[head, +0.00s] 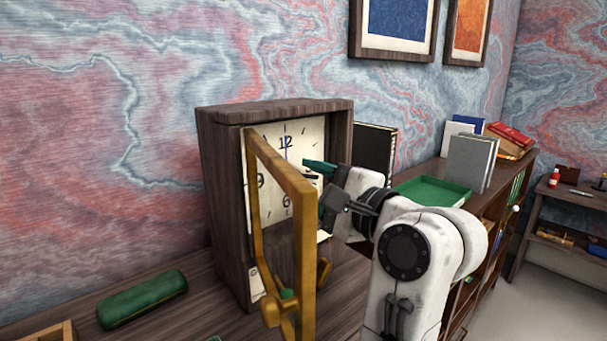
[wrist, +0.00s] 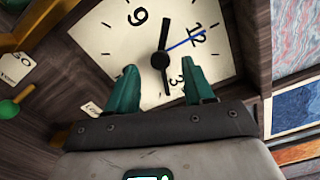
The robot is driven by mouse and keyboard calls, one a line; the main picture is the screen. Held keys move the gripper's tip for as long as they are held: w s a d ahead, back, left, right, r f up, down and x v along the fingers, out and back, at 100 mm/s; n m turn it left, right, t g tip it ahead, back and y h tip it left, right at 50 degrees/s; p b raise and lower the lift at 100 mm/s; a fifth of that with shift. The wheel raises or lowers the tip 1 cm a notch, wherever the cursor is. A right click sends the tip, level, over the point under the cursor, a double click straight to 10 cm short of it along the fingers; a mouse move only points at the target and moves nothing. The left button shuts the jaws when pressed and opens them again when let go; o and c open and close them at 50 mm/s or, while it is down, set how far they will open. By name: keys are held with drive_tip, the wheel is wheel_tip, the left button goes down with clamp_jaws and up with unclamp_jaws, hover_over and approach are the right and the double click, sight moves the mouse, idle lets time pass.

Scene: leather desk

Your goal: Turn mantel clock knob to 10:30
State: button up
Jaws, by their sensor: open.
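The mantel clock (head: 222,200) is a dark wooden case with a cream dial (head: 262,140) and its brass-framed door (head: 311,230) swung open. In the wrist view, the blue hand (wrist: 190,42) points at the 12. A black hand (wrist: 165,28) points between 9 and 12. A round black knob (wrist: 160,60) sits at the dial's centre; in the head view I cannot make it out behind my gripper and the door. My gripper (head: 322,186) is at the dial, green fingers open. In the wrist view, its fingertips (wrist: 162,77) stand apart on either side of the knob's line, not closed on it.
The brass door frame stands close to the left of my arm. A green case (head: 142,299) lies left of the clock. Right of it are a black book (head: 373,150), a green tray (head: 436,190) and grey book (head: 470,162).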

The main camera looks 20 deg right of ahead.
drive_tip(key=shift+x, duration=1.2)
drive_tip(key=shift+c, duration=0.4)
clamp_jaws()
